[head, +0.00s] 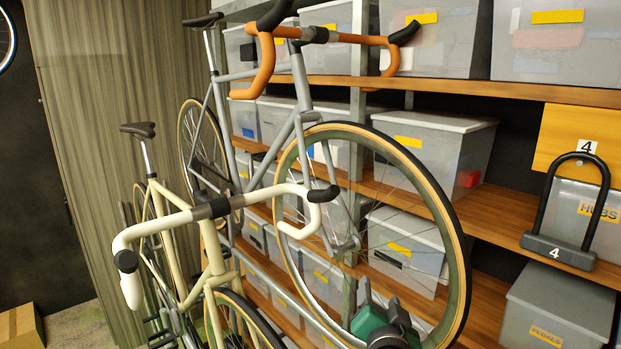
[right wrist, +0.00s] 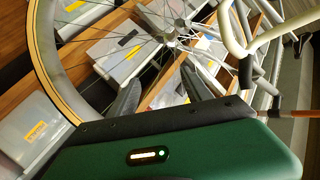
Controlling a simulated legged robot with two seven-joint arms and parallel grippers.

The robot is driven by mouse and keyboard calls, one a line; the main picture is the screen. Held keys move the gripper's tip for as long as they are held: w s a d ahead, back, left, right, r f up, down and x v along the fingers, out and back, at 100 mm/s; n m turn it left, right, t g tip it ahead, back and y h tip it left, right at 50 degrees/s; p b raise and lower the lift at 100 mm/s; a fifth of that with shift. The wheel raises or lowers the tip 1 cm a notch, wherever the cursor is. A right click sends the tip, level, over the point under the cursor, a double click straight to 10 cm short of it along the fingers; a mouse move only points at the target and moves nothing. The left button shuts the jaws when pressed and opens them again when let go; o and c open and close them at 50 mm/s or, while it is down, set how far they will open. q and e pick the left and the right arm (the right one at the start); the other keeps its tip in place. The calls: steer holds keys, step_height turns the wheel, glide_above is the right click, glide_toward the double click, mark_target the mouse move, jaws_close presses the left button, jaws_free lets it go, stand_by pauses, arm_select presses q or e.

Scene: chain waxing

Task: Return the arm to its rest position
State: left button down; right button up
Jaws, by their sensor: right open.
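My right gripper (head: 379,297) shows at the bottom of the head view, in front of the grey bicycle's front wheel (head: 466,270). Its housing is green and black. In the right wrist view its two dark fingers (right wrist: 160,76) stand apart with nothing held between them. Spokes and shelf boxes show beyond them; I cannot tell how far the fingers are from the wheel. My left gripper is not in view. The grey bicycle (head: 299,83) has orange handlebars. A cream bicycle (head: 165,222) stands in front of it at the lower left. No chain is clearly visible.
Wooden shelves (head: 494,225) behind the bicycles hold several grey lidded boxes (head: 425,150). A black U-lock (head: 557,252) marked 4 sits on the right shelf. A cardboard box (head: 20,328) lies at the lower left. The cream handlebar (right wrist: 233,30) shows at the wrist view's upper right.

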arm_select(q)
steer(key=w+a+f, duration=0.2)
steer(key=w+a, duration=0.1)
arm_select(e)
steer(key=s+a+f+n+g+y, duration=0.1)
steer(key=s+f+n+g, duration=0.25)
steer(key=f, duration=0.65)
steer(key=s+f+n+g+y, duration=0.1)
steer(key=s+f+n+g, duration=0.2)
steer(key=f, duration=0.7)
steer(key=s+d+f+n+g, duration=0.1)
steer(key=s+d+f+g, duration=0.3)
steer(key=s, duration=0.3)
steer(key=s+d+f+n+g, duration=0.1)
steer(key=s+d+f+g, duration=0.2)
steer(key=s+d+f, duration=0.35)
arm_select(q)
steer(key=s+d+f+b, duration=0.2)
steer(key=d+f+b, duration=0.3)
steer(key=b, duration=0.2)
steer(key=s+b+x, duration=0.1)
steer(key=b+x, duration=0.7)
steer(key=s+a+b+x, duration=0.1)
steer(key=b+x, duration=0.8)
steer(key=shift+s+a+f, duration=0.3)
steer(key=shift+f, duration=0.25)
arm_select(e)
steer(key=a+f, duration=0.3)
steer(key=f, duration=1.9)
steer(key=shift+s, duration=0.15)
